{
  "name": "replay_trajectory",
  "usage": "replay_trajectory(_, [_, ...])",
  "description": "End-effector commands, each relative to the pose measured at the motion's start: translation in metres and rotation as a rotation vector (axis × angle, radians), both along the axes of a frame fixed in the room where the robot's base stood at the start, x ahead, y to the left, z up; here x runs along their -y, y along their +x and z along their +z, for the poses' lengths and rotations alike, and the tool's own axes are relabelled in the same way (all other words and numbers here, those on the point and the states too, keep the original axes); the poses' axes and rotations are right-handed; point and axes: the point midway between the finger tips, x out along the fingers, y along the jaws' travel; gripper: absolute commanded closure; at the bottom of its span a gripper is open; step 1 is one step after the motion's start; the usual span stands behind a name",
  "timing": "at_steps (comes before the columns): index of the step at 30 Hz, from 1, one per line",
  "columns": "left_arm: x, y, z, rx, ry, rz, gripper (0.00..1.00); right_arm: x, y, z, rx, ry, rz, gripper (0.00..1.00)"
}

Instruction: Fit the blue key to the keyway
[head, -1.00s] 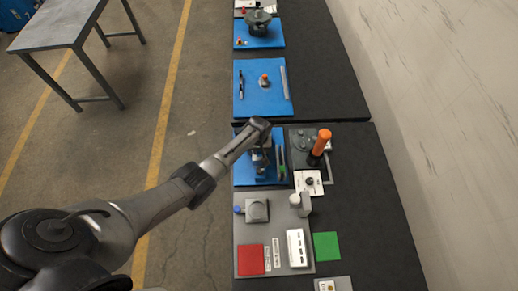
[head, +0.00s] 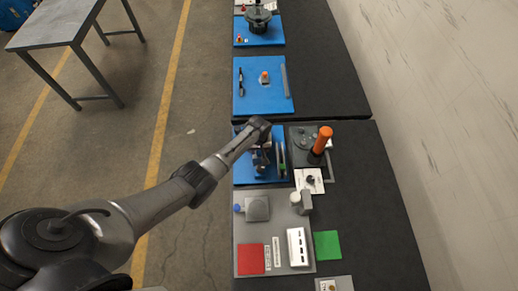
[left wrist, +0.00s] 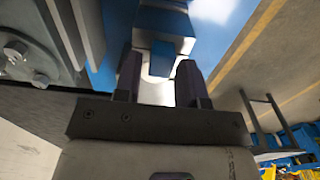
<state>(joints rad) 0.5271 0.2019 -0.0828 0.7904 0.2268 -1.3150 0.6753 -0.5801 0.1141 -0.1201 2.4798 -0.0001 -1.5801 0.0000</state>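My left gripper (head: 262,160) points down over the blue mat (head: 243,174) of the near station in the head view. In the left wrist view its two dark fingers (left wrist: 160,82) stand apart. A small blue piece (left wrist: 161,60), likely the blue key, shows in line with the gap between them, against a grey-blue block (left wrist: 163,25). Clear contact with either finger does not show. The keyway cannot be made out. My right gripper is in neither view.
An orange-handled tool (head: 322,140) stands upright right of the mat. A grey board (head: 275,227) with a red square (head: 251,259) and a white block (head: 297,247) lies in front. A green square (head: 327,244) lies beside it. The dark bench (head: 375,200) is clear at right.

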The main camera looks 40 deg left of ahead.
Motion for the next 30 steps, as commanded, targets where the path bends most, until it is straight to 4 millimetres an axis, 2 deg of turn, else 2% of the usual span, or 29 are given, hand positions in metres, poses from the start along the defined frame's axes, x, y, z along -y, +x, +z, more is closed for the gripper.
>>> replay_trajectory(1, [0.0, 0.0, 0.0, 0.0, 0.0, 0.0, 0.58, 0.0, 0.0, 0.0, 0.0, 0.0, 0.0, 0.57])
replay_trajectory(5, [0.0, 0.0, 0.0, 0.0, 0.0, 0.0, 0.47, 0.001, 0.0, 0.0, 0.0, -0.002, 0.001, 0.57])
replay_trajectory(14, [0.0, 0.0, 0.004, 0.0, 0.0, 0.0, 0.47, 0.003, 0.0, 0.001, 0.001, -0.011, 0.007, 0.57])
replay_trajectory(20, [0.0, 0.0, 0.031, 0.002, 0.001, -0.001, 0.47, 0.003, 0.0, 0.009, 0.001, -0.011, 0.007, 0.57])
replay_trajectory(30, [-0.001, 0.0, 0.095, 0.004, 0.001, -0.001, 0.47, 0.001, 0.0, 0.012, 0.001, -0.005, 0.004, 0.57])
